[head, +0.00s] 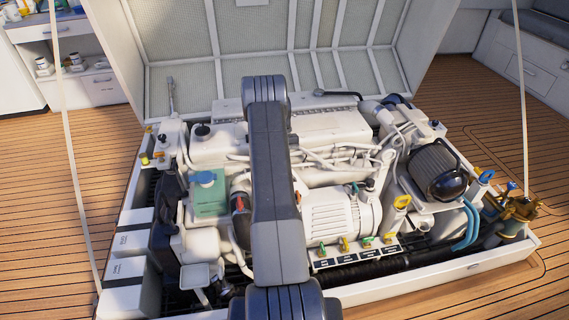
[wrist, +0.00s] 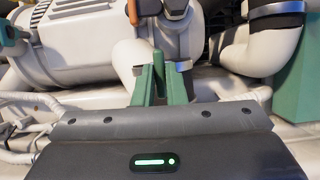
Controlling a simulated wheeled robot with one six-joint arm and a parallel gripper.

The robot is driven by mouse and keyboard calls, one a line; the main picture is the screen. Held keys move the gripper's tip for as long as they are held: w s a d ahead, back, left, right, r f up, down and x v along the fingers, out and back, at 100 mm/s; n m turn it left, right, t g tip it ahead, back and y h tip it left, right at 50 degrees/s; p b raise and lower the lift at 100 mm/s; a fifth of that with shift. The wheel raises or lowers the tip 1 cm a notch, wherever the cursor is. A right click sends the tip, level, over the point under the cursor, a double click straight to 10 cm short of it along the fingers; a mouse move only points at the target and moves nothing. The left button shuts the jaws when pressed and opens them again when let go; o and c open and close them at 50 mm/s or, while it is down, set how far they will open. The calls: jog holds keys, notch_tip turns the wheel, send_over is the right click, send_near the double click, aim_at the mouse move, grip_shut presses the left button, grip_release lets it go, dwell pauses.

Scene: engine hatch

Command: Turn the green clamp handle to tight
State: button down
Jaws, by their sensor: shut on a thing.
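The green clamp handle (wrist: 158,72) stands up as a narrow green bar near the middle of the wrist view. The clamp's base and any tight mark are hidden behind the fingers and my wrist. In the head view my arm covers both the gripper and this handle.
The ribbed white alternator (head: 334,213) lies close beside my arm. A teal box (head: 208,200) and a red-handled part (head: 240,203) are on the other side. Labelled small valves (head: 366,241) line the front. The raised hatch lid (head: 180,90) stands behind.

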jog(key=c, duration=1.5)
grip_release()
jog(key=p+v, duration=0.1)
jog(key=v, duration=1.2)
jog(key=shift+r+p, duration=0.35)
jog(key=shift+r, duration=0.1)
jog(key=shift+f, duration=0.1)
jog(key=b+x, duration=0.1)
jog(key=x, duration=1.2)
jog(key=shift+f+b, duration=0.35)
jog(key=shift+b, duration=0.05)
jog(key=shift+r, duration=0.1)
